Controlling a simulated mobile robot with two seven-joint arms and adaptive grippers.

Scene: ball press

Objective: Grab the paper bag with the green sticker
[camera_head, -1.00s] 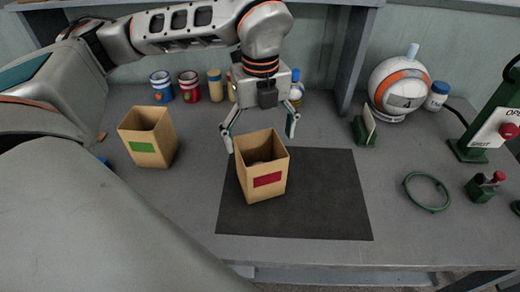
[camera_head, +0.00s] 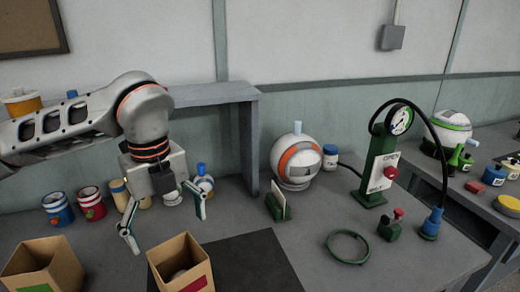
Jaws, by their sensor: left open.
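The paper bag with the green sticker (camera_head: 62,268) is an open-topped brown bag at the lower left. Its bottom is cut off by the frame, and only a sliver of the green sticker shows at the lower edge. A second brown paper bag with a red sticker (camera_head: 168,258) stands to its right on a dark mat, also cut off at the bottom, with something rounded inside. My left gripper (camera_head: 167,233) points down with its fingers spread and empty, over and behind the red-sticker bag, to the right of the green-sticker bag. My right gripper is not in view.
Blue and red cans (camera_head: 92,205) stand behind the bags. A round white-and-orange device (camera_head: 296,162), a green ring (camera_head: 348,246) and a green press stand with gauge (camera_head: 378,165) are to the right. The dark mat (camera_head: 255,265) has bare room right of the red-sticker bag.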

